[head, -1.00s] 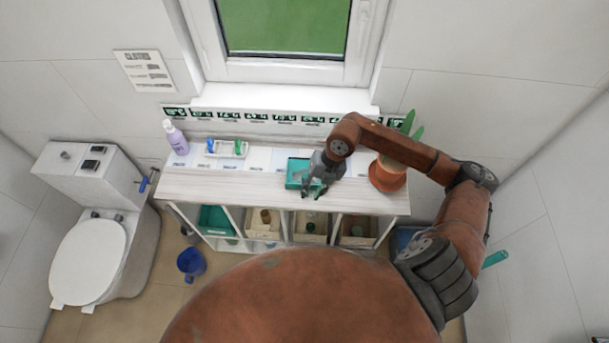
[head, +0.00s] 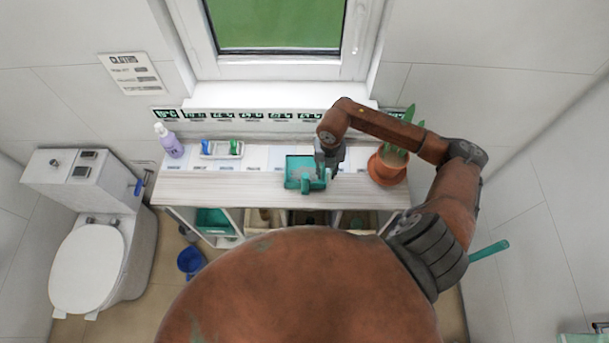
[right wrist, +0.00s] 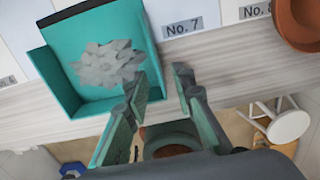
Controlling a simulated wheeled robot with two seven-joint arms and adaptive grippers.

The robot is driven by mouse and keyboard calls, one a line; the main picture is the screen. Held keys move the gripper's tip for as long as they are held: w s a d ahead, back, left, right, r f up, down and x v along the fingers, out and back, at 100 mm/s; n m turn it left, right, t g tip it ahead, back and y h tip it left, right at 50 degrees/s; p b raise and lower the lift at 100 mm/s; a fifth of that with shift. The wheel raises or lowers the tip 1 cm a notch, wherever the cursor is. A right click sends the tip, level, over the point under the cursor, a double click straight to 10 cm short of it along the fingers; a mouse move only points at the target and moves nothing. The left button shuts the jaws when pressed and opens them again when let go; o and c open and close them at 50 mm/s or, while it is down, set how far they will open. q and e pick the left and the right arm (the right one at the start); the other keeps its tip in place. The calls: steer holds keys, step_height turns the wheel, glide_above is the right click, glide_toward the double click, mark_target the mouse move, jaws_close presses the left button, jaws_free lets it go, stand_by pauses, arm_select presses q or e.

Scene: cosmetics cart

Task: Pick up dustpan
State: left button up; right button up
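The teal dustpan (head: 292,172) lies on the white wooden cart top, left of the plant pot. In the right wrist view the dustpan (right wrist: 58,85) is a shallow open tray with a grey, jagged clump (right wrist: 108,62) in it. My right gripper (head: 328,160) points down at the dustpan's right side. The dustpan's handle is partly hidden by the gripper. My left gripper is not in view.
A potted cactus (head: 389,168) stands right of my gripper. A purple bottle (head: 169,140) and a white tray (head: 221,150) stand at the cart's left. A blue bucket (head: 191,262) and a toilet (head: 88,262) are on the floor at left.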

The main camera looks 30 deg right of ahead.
steer(key=shift+f, duration=0.65)
steer(key=shift+s+f, duration=0.15)
steer(key=shift+f, duration=0.5)
steer(key=shift+c, duration=0.4)
steer(key=c, duration=0.3)
jaws_close()
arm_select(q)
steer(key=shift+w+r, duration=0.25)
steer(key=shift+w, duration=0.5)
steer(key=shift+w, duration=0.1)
